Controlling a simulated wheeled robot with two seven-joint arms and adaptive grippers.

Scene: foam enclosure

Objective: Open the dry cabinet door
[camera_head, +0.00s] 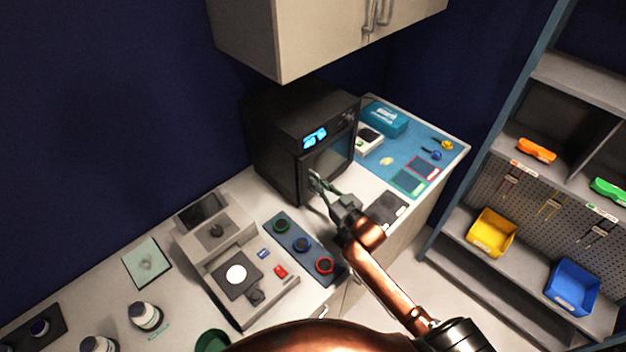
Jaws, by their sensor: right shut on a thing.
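The dry cabinet (272,125) is a black box with a lit blue display, standing on the counter against the dark blue wall. Its door (335,156) has a dark glass window and looks flush with the front; a small gap cannot be ruled out. My right gripper (318,184) is at the lower left part of the cabinet's front, with its fingers shut on what seems to be the door handle. The fingers hide most of the handle. My left gripper is not in view.
A grey balance-like instrument (222,235) and a blue strip with ringed knobs (301,244) stand left of my right arm. A black pad (388,209) and a blue mat (440,163) lie to the right. A wall cupboard (290,50) hangs above.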

